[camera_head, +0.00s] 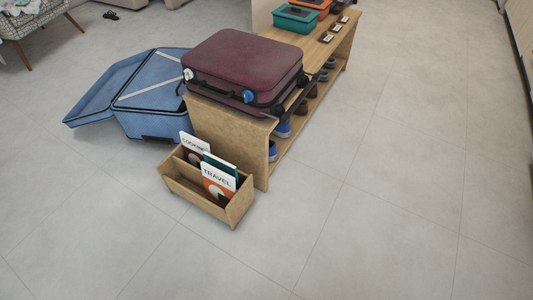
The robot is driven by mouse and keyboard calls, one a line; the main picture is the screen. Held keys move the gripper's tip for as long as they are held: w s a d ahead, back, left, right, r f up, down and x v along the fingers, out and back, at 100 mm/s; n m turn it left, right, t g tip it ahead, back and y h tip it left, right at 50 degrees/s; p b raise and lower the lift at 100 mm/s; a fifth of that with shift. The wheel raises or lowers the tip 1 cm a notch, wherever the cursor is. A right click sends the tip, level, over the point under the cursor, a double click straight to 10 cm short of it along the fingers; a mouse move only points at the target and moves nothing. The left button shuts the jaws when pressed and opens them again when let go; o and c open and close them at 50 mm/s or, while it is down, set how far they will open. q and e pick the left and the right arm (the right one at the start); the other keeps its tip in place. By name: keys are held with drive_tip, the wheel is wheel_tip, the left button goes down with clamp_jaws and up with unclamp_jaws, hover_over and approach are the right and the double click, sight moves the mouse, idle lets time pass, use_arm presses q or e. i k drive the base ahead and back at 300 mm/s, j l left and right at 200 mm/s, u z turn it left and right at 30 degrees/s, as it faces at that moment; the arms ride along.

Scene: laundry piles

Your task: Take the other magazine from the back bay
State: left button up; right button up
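A wooden magazine rack (238,207) stands on the floor at the near end of a wooden bench. Several magazines stand upright in it. A white magazine marked COOKING (192,143) rises at the rear left. A magazine marked TRAVEL (217,179), white with orange below, stands toward the front right. A dark teal magazine (222,165) shows behind TRAVEL, mostly hidden by it. The lower parts of the magazines are hidden, and I cannot tell for sure which bay the teal one stands in. Neither of my grippers is in view.
A closed maroon suitcase (240,62) lies on the bench (224,134) above the rack. An open blue suitcase (150,118) lies on the floor behind left. Shoes (283,129) sit on the bench's lower shelf. Teal (296,18) and orange boxes are farther back. The floor in front and right is clear.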

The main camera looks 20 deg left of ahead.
sight(193, 148)
drive_tip(key=z, duration=0.45)
drive_tip(key=j+z, duration=0.15)
drive_tip(key=z, duration=0.7)
drive_tip(key=j+z, duration=0.15)
drive_tip(key=z, duration=0.25)
drive_tip(key=j+z, duration=0.1)
drive_tip(key=z, duration=0.75)
drive_tip(key=k+j, duration=0.5)
drive_tip(key=j, duration=0.2)
drive_tip(key=k+j, duration=0.45)
drive_tip(key=j, duration=0.25)
drive_tip(key=k+j+z, duration=0.1)
drive_tip(key=k+j, duration=0.35)
drive_tip(key=j, duration=0.2)
drive_tip(key=k+j, duration=0.5)
drive_tip(key=j, duration=0.15)
drive_tip(key=k+j, duration=0.5)
drive_tip(key=j, duration=0.15)
drive_tip(key=j+z, duration=0.05)
